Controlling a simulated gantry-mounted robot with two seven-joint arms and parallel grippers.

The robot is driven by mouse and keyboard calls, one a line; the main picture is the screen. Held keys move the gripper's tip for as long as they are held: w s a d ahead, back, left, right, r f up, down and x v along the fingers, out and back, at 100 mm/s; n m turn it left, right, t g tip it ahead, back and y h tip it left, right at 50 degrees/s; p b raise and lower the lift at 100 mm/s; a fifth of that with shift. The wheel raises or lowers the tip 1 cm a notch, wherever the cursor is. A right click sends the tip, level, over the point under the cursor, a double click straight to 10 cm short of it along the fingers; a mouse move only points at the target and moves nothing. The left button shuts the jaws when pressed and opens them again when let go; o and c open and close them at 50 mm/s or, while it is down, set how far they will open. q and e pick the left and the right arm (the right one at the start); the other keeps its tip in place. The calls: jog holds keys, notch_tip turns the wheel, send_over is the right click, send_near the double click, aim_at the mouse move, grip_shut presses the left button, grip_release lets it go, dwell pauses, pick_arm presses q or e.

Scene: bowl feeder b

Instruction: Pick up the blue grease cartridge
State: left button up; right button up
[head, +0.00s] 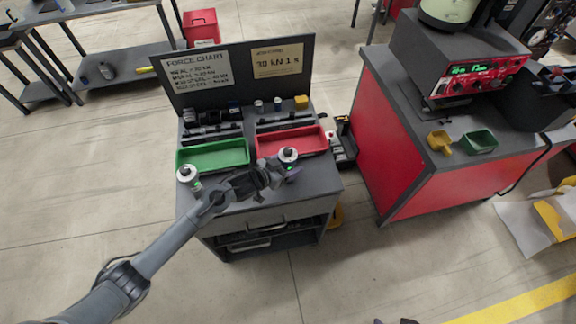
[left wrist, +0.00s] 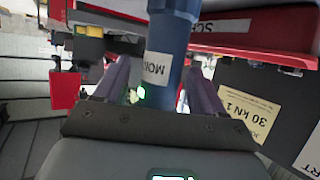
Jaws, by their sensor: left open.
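The blue cartridge (left wrist: 172,45), a cylinder with a white label, stands between the two fingers of my left gripper (left wrist: 160,95) in the left wrist view. The fingers are apart, one on either side of it; I cannot tell whether either touches it. In the head view my left gripper (head: 268,178) is over the front of the grey cart top, just below the red tray. My right gripper is not recognisable in either view.
The cart (head: 320,178) carries a green tray (head: 213,156) and a red tray (head: 292,141). White-topped cylinders stand at the left front (head: 187,173) and beside my gripper (head: 288,154). A dark sign board (head: 240,75) rises behind. A red cabinet (head: 405,160) stands to the right.

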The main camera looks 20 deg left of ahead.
pick_arm(q)
jog(key=shift+c, duration=0.5)
jog(key=c, duration=1.1)
jog(key=shift+r, duration=0.1)
